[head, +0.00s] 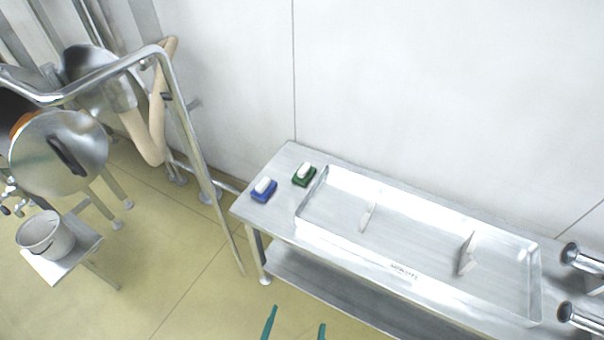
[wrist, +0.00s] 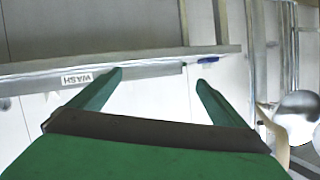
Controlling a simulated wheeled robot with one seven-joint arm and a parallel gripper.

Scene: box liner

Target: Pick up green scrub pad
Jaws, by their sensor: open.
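The green scrub pad (head: 304,180) lies on the left end of the metal table, near the back edge and close to the tray's left corner. A white block sits on top of it. My gripper (head: 296,326) shows at the bottom of the head view as two green fingertips, in front of the table and well away from the pad. In the wrist view my gripper (wrist: 160,78) is open, its fingers wide apart with nothing between them.
A blue pad (head: 264,195) with a white block lies left of the green one; blue also shows in the wrist view (wrist: 208,60). A shallow metal tray (head: 420,268) with upright dividers fills most of the table.

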